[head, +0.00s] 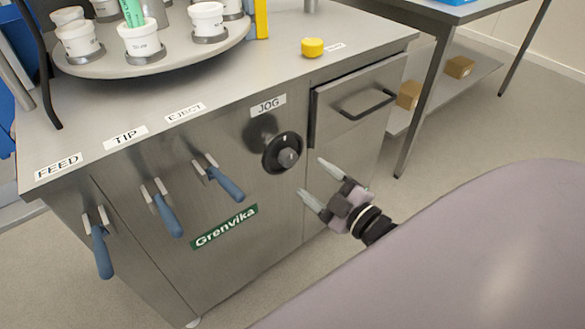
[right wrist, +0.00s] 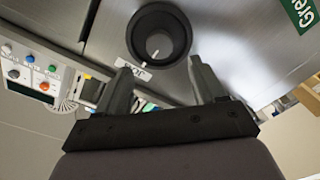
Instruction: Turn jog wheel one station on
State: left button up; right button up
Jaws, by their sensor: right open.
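The jog wheel (head: 283,153) is a black round handwheel with a grey hub on the steel machine front, below the JOG label (head: 268,105). In the right wrist view the wheel (right wrist: 159,36) is ahead of the fingers, with a pale mark on its face. My right gripper (head: 322,180) is open and empty, just right of and below the wheel, apart from it. Its fingers also show in the right wrist view (right wrist: 162,82). The round turntable (head: 150,62) on top carries several white cups (head: 141,40). My left gripper is not in view.
Blue-handled levers (head: 226,184) hang on the front left of the wheel. A drawer (head: 357,100) with a black handle is right of it. A yellow button (head: 312,47) sits on top. A steel table (head: 450,12) stands behind right.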

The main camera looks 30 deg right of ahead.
aim_at(291, 160)
jog(key=shift+w+a+b, duration=0.2)
jog(key=shift+w+b, duration=0.05)
jog(key=shift+w, duration=1.4)
jog(key=shift+w+a+b, duration=0.15)
jog(key=shift+w+b, duration=0.05)
jog(key=shift+w, duration=1.4)
jog(key=c, duration=1.1)
